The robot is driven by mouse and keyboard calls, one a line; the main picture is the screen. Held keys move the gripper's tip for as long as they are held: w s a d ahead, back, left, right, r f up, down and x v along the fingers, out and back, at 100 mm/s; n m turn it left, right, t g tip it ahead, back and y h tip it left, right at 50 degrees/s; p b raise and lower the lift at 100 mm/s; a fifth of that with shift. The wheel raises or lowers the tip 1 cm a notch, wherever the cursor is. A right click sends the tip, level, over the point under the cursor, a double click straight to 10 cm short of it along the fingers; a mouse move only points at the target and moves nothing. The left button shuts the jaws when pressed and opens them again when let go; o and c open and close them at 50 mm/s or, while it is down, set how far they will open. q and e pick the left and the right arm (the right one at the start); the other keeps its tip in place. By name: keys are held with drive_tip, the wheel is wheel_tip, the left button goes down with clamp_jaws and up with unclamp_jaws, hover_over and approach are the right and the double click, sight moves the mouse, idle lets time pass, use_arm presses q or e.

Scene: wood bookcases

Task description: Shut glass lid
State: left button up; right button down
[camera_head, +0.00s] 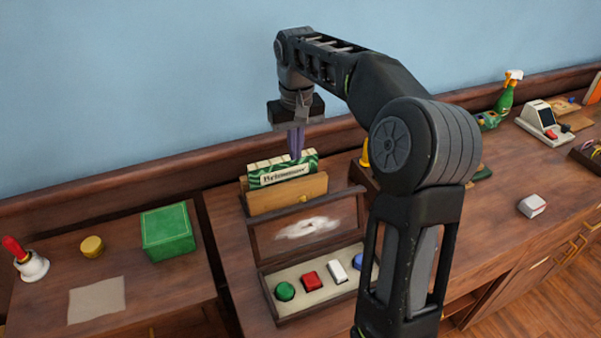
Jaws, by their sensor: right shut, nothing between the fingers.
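A wooden display case (266,285) stands on the counter with a pale lining and a green, a red, a white and a blue piece inside. Its wood-framed glass lid (262,243) is raised at the back of the case, with a whitish smear or reflection on the pane. My right gripper (296,157) points down behind the raised lid, shut and empty, just above or against a green lettered box; I cannot tell if they touch. My right arm hides the right end of the case. My left gripper is out of view.
The green lettered box (285,178) stands in a wooden holder (287,195) behind the lid. A green box (167,230), a yellow tin (92,246) and a bell (33,266) are on the left counter. A white box (532,205) and a card machine (543,120) are right.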

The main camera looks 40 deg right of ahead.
drive_tip(key=s+a+f+p, duration=0.1)
drive_tip(key=s+f+p, duration=0.1)
drive_tip(key=f, duration=0.7)
drive_tip(key=shift+s+p, duration=0.3)
drive_tip(key=shift+s, duration=0.2)
idle(0.4)
